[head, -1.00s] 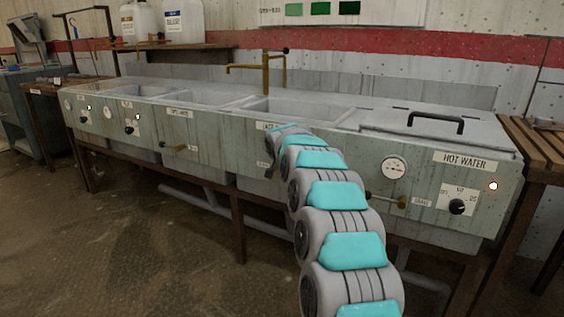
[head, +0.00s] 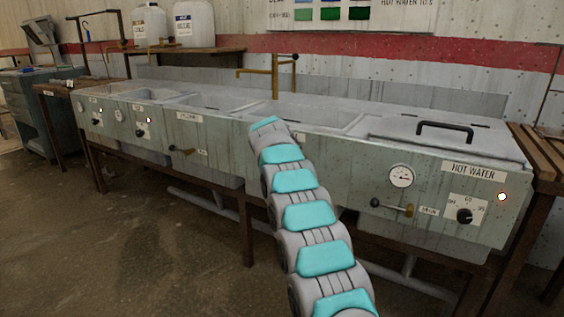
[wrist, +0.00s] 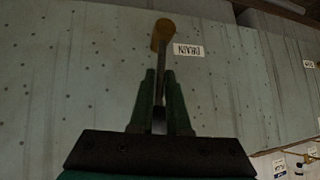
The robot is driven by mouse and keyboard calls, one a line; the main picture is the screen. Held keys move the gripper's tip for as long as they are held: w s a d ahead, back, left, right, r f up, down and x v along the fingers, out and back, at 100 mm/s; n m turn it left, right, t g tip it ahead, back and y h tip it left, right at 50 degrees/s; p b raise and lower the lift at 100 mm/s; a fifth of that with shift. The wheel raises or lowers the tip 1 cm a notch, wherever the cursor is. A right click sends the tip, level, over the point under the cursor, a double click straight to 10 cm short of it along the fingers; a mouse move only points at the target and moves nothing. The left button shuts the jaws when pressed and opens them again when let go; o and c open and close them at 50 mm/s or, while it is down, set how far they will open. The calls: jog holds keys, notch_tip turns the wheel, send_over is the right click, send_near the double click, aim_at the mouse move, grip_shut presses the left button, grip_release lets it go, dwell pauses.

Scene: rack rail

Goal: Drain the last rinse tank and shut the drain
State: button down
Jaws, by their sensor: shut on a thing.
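The last rinse tank's basin (head: 325,117) is a pale open sink in the bench, left of the lidded hot water tank. My arm covers much of the front below it, including its name label. In the wrist view, a thin dark drain lever (wrist: 159,76) runs from a brass valve (wrist: 162,33) beside a drain label (wrist: 188,50). My gripper (wrist: 160,90) is shut on this lever, a green finger on each side. In the head view my gripper and that lever are hidden behind my arm. I cannot see the water level.
The hot water tank (head: 440,150) has its own drain lever (head: 392,207), a dial and a knob. Another drain lever (head: 182,151) is on the tank to the left. A brass tap (head: 274,75) stands behind the basins. The floor in front is clear.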

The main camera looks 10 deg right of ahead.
dwell(0.3)
jog(key=c, duration=0.9)
grip_release()
jog(key=b+v, duration=0.1)
jog(key=v, duration=0.6)
jog(key=shift+s+r, duration=0.25)
